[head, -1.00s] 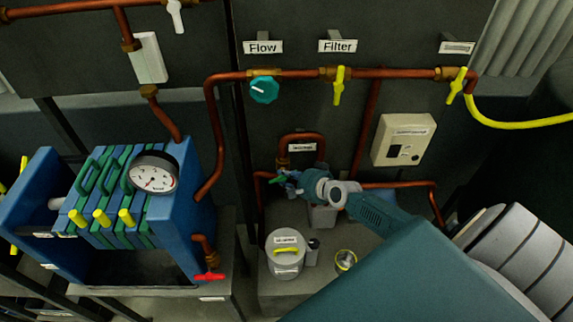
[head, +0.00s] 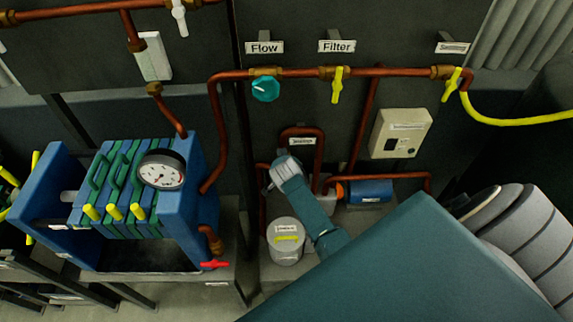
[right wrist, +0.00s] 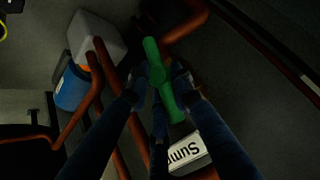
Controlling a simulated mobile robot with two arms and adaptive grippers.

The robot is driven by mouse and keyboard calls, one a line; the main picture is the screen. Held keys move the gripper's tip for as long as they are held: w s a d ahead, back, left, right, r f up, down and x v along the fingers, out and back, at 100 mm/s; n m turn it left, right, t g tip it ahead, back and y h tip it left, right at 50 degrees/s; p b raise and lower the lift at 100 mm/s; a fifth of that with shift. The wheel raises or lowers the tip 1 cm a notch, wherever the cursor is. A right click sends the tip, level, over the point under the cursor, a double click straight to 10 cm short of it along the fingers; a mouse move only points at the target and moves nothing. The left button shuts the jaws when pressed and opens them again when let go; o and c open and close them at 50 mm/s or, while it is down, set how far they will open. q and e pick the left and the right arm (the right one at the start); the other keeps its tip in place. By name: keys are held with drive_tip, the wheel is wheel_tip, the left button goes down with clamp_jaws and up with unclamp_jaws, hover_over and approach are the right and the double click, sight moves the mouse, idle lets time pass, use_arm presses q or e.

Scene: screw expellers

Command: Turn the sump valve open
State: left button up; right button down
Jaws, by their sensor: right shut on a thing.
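The sump valve's green handle (right wrist: 164,82) shows in the right wrist view beside a white label reading "Sum…" (right wrist: 188,152). It lies slightly slanted on a copper pipe. My right gripper (right wrist: 162,78) is shut on this green handle, one dark finger on each side of it. In the head view my right wrist reaches down to the pipes and hides the handle and the fingertips. My left gripper is not in view.
Copper pipes (right wrist: 105,75) run close beside the gripper. A blue motor (head: 364,191) lies right of the wrist and a lidded grey pot (head: 285,242) below it. The blue filter press (head: 190,195) stands at left. Yellow valves (head: 338,85) and the teal flow knob (head: 265,88) are above.

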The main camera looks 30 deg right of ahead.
drive_tip(key=shift+w+a+n+g+h+b, duration=0.1)
drive_tip(key=shift+n+g+h+b, duration=0.3)
drive_tip(key=shift+h+b, duration=0.45)
drive_tip(key=shift+r, duration=0.1)
drive_tip(key=c, duration=1.5)
unclamp_jaws()
drive_tip(key=shift+o, duration=0.2)
drive_tip(key=v, duration=0.7)
drive_tip(key=shift+a, duration=0.15)
drive_tip(key=shift+r, duration=0.15)
